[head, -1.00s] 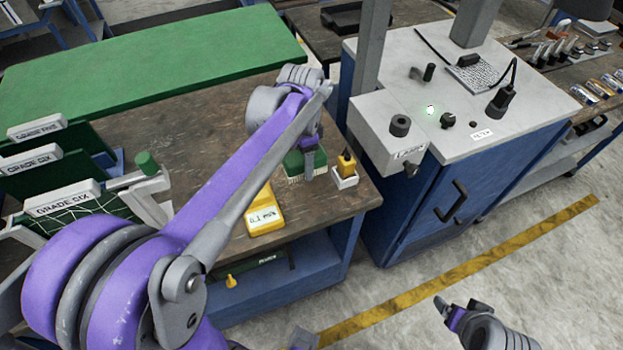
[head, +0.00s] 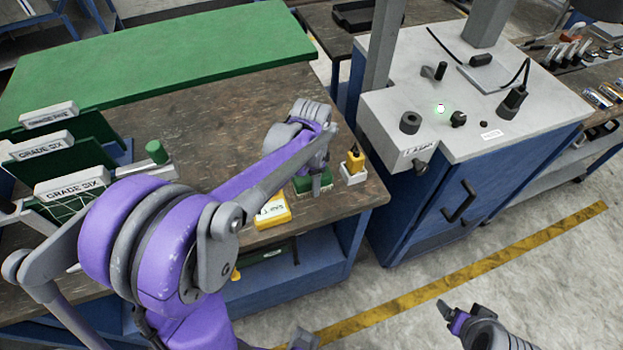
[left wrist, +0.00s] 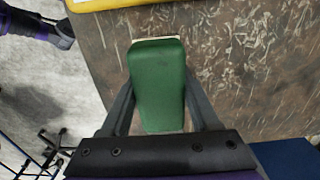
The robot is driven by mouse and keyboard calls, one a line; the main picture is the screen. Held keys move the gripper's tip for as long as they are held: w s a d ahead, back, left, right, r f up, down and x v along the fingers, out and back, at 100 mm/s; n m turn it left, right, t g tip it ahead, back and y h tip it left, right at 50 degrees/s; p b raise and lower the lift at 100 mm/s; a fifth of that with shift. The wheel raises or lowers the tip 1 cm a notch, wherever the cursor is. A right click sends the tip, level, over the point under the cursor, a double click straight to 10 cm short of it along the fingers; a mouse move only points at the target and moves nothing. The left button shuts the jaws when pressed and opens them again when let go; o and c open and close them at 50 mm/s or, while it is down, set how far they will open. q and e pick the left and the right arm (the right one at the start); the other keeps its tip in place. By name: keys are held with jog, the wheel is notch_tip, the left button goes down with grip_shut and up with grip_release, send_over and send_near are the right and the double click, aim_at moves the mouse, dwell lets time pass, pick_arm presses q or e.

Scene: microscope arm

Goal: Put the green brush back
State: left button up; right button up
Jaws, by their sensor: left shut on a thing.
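The green brush (head: 313,183) is at the front right of the wooden bench, between a yellow device and a small white holder. My left gripper (head: 316,165) is shut on it from above. In the left wrist view the brush (left wrist: 158,80) lies between the two grey fingers, with a thin pale strip showing at its far end. I cannot tell whether its underside touches the bench top. My right gripper (head: 447,311) hangs over the floor at the lower right, away from the bench; its jaw opening is too small to read.
The yellow device (head: 272,211) is just left of the brush. The white holder (head: 354,175) with a yellow-black tool is just right. Green folders (head: 80,205) stand at left. A blue cabinet (head: 450,180) stands right of the bench. Bare wood (head: 210,125) lies behind.

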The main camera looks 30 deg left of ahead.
pick_arm(q)
jog(key=o, duration=1.2)
jog(key=shift+f, duration=0.15)
notch_tip(320, 180, up, 12)
jog(key=shift+s+r+p, duration=0.1)
jog(key=shift+p, duration=0.3)
jog(key=s+d+f+n+t, duration=0.2)
jog(key=s+d+f+n, duration=0.1)
jog(key=s, duration=0.4)
jog(key=s+d+f+n+t, duration=0.3)
jog(key=s+d+f+n, duration=0.1)
jog(key=s, duration=0.4)
jog(key=shift+f+n, duration=0.5)
jog(key=shift+n, duration=0.1)
